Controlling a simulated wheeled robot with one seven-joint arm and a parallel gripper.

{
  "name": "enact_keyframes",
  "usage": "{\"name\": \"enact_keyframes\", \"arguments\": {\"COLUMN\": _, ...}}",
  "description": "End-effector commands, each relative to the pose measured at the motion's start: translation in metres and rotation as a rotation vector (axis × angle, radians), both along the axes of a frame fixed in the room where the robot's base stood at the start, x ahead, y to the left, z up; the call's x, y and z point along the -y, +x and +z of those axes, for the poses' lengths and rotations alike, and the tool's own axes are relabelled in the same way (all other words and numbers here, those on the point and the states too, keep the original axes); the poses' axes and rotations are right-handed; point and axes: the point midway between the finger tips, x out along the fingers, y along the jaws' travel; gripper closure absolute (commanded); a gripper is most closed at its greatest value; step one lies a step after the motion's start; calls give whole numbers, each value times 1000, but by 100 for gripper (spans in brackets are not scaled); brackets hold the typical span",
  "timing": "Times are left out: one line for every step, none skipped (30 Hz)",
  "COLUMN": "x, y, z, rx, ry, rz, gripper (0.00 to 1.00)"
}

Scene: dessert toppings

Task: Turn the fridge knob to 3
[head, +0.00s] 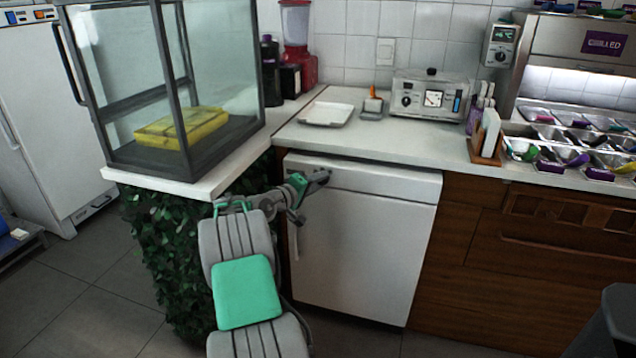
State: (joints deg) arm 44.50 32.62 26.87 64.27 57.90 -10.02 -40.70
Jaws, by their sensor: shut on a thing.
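The white under-counter fridge (365,245) stands below the worktop, with a top panel (385,182) across its front. My gripper (324,176) reaches from the left to the left part of this panel. Its jaws are shut on the small fridge knob there. The knob is mostly hidden behind the fingers, and its marks and setting are too small to read. The fridge door below the panel is shut.
A glass case (190,150) with a yellow block stands on the counter left of my arm, above leafy cladding (150,240). A wooden cabinet (500,250) adjoins the fridge on the right. The floor in front is clear.

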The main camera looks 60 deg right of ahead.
Motion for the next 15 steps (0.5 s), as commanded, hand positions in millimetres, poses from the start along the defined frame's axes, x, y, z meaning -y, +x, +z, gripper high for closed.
{"name": "enact_keyframes", "arguments": {"x": 0, "y": 0, "z": 0, "rx": 43, "ry": 8, "rz": 1, "gripper": 100}}
{"name": "enact_keyframes", "arguments": {"x": 0, "y": -1, "z": 1, "rx": 72, "ry": 12, "rz": 0, "gripper": 100}}
{"name": "enact_keyframes", "arguments": {"x": 0, "y": -1, "z": 1, "rx": 109, "ry": 19, "rz": 0, "gripper": 100}}
{"name": "enact_keyframes", "arguments": {"x": 0, "y": -1, "z": 1, "rx": 138, "ry": 23, "rz": -1, "gripper": 100}}
{"name": "enact_keyframes", "arguments": {"x": 0, "y": -1, "z": 1, "rx": 167, "ry": 27, "rz": 0, "gripper": 100}}
{"name": "enact_keyframes", "arguments": {"x": 0, "y": -1, "z": 1, "rx": 203, "ry": 32, "rz": 0, "gripper": 100}}
{"name": "enact_keyframes", "arguments": {"x": 0, "y": -1, "z": 2, "rx": 232, "ry": 38, "rz": 0, "gripper": 100}}
{"name": "enact_keyframes", "arguments": {"x": 0, "y": -2, "z": 2, "rx": 261, "ry": 42, "rz": 0, "gripper": 100}}
{"name": "enact_keyframes", "arguments": {"x": 0, "y": -2, "z": 2, "rx": 298, "ry": 47, "rz": 0, "gripper": 100}}
{"name": "enact_keyframes", "arguments": {"x": 0, "y": -2, "z": 2, "rx": 326, "ry": 52, "rz": 0, "gripper": 100}}
{"name": "enact_keyframes", "arguments": {"x": 0, "y": -3, "z": 2, "rx": 354, "ry": 56, "rz": 0, "gripper": 100}}
{"name": "enact_keyframes", "arguments": {"x": 0, "y": -3, "z": 2, "rx": 392, "ry": 62, "rz": -1, "gripper": 100}}
{"name": "enact_keyframes", "arguments": {"x": 0, "y": -3, "z": 2, "rx": 421, "ry": 66, "rz": 0, "gripper": 100}}
{"name": "enact_keyframes", "arguments": {"x": 0, "y": -3, "z": 2, "rx": 448, "ry": 72, "rz": 0, "gripper": 100}}
{"name": "enact_keyframes", "arguments": {"x": 0, "y": -3, "z": 2, "rx": 486, "ry": 77, "rz": 0, "gripper": 100}}
